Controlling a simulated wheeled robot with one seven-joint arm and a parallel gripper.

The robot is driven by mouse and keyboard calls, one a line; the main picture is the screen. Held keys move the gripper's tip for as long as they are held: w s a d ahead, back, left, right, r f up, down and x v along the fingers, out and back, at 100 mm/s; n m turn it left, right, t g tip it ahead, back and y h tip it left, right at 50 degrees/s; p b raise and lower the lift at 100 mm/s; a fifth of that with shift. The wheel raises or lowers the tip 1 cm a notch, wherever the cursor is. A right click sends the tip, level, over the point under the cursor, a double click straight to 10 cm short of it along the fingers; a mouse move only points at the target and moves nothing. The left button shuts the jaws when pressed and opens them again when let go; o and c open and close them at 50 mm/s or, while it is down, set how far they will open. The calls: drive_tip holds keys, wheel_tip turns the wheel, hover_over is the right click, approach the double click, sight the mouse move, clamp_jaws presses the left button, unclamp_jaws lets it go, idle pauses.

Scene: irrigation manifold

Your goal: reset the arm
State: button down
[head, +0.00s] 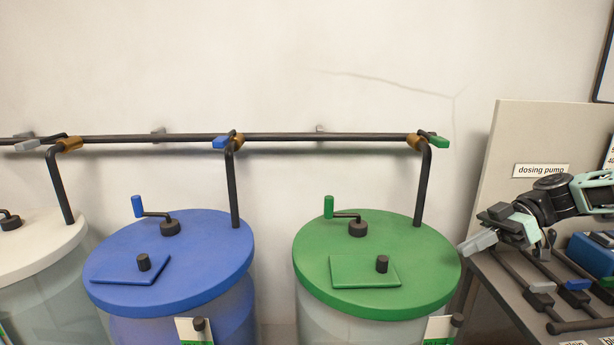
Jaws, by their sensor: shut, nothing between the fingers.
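My gripper (477,243) is at the right of the head view, at the end of my arm coming in from the right edge. Its fingers are shut with nothing between them. They point left and slightly down, close to the right rim of the green tank lid (447,262); I cannot tell whether they touch it. My wrist hangs over the left part of the grey bench (502,297) and hides some of it.
A blue-lidded tank (215,250) and a white-lidded tank (40,240) stand left of the green one. A dark pipe (300,137) with coloured valve handles runs along the wall. The bench holds dark rods and a blue pump (592,256), before a "dosing pump" panel (520,130).

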drive_tip(key=s+a+f+h, duration=0.1)
drive_tip(key=s+a, duration=0.1)
drive_tip(key=a, duration=0.1)
drive_tip(key=s+a+m+g+h, duration=0.1)
drive_tip(key=s+a, duration=0.1)
drive_tip(key=a, duration=0.2)
drive_tip(key=s+a+f+g+h, duration=0.1)
drive_tip(key=a+h, duration=0.1)
drive_tip(key=a, duration=0.1)
drive_tip(key=shift+s+a+f, duration=0.2)
drive_tip(key=shift+s+f, duration=0.15)
drive_tip(key=shift+s, duration=0.05)
drive_tip(key=s+a+m+t+h, duration=0.2)
drive_tip(key=s+a+m+h, duration=0.1)
drive_tip(key=s, duration=0.8)
drive_tip(key=s+a+r+m+t+h, duration=0.1)
drive_tip(key=s+a+m+h, duration=0.3)
drive_tip(key=s, duration=0.7)
drive_tip(key=shift+s+m+t+h, duration=0.15)
drive_tip(key=shift+m+t+h, duration=0.35)
drive_tip(key=shift+t+h, duration=0.1)
drive_tip(key=shift+a+r, duration=0.15)
